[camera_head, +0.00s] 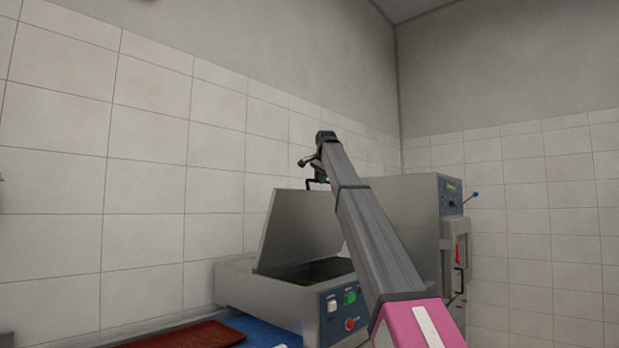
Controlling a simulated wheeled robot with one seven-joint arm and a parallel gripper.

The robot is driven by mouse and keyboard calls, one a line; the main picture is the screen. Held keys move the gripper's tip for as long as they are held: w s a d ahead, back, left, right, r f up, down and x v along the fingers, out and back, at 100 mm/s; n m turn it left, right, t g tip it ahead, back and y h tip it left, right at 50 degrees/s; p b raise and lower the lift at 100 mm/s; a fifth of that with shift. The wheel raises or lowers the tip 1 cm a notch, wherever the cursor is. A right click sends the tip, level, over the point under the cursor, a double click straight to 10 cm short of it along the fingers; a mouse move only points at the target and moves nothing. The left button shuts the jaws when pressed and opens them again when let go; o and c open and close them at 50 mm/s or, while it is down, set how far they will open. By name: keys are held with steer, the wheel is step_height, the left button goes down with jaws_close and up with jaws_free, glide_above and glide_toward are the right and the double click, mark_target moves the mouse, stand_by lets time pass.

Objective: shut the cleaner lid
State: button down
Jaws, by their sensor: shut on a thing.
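The cleaner (262,297) is a grey metal box on the counter, with a control panel on its front. Its flat grey lid (300,231) stands raised, tilted up over the dark opening. A small dark handle (313,183) shows at the lid's top edge. My gripper (318,178) is at that handle and appears shut on it. It is small and partly hidden by my arm, which reaches across the right of the cleaner, so the fingers do not show clearly.
A taller grey machine (415,205) with a blue-knobbed lever and a red handle stands right behind my arm. A tiled wall rises close behind.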

steer(key=s+d+f+m+t+y, duration=0.1)
steer(key=s+d+f+t+y, duration=0.2)
steer(key=s+d+f, duration=0.55)
steer(key=s+d+f+m+t+y, duration=0.1)
steer(key=s+d+f+t+y, duration=0.4)
steer(key=d+f, duration=0.65)
step_height(320, 180, down, 15)
steer(key=s+g+h, duration=0.1)
steer(key=s+h, duration=0.1)
steer(key=shift+s+r+g, duration=0.2)
steer(key=shift+s+g, duration=0.1)
steer(key=shift+d, duration=0.1)
steer(key=c, duration=1.1)
jaws_free()
steer(key=shift+f, duration=0.1)
steer(key=shift+w, duration=0.1)
steer(key=shift+r, duration=0.2)
